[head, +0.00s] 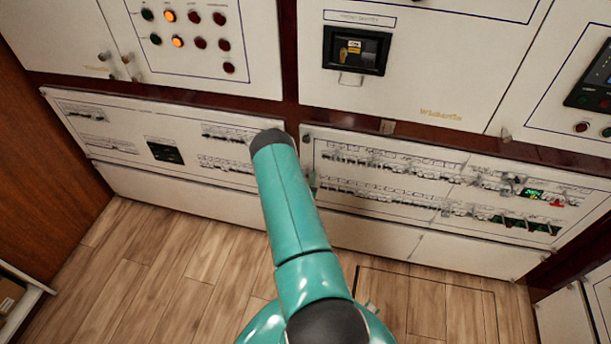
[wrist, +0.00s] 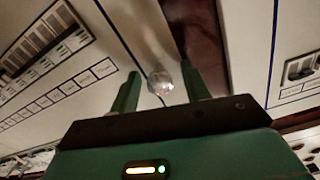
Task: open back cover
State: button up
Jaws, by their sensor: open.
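My gripper (wrist: 160,71) is open in the wrist view, its two green fingers apart. A small shiny round knob (wrist: 161,82) shows between the fingers, on a pale panel (wrist: 128,40) beside a dark red frame strip. I cannot tell whether the fingers touch it. In the head view, my arm hides the gripper and reaches to the seam between the lower left breaker panel (head: 118,118) and the lower right breaker panel (head: 440,182). Both panels look closed. No label shows which one is the back cover.
Above are a white panel with indicator lights (head: 185,62) and a panel with a black breaker unit (head: 356,50). Small knobs (head: 127,60) stick out from the upper left panel. A wooden wall (head: 45,180) stands at left. The wooden floor (head: 150,270) is largely clear.

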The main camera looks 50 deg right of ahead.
jog(key=shift+d, duration=0.1)
grip_shut()
dwell(0.4)
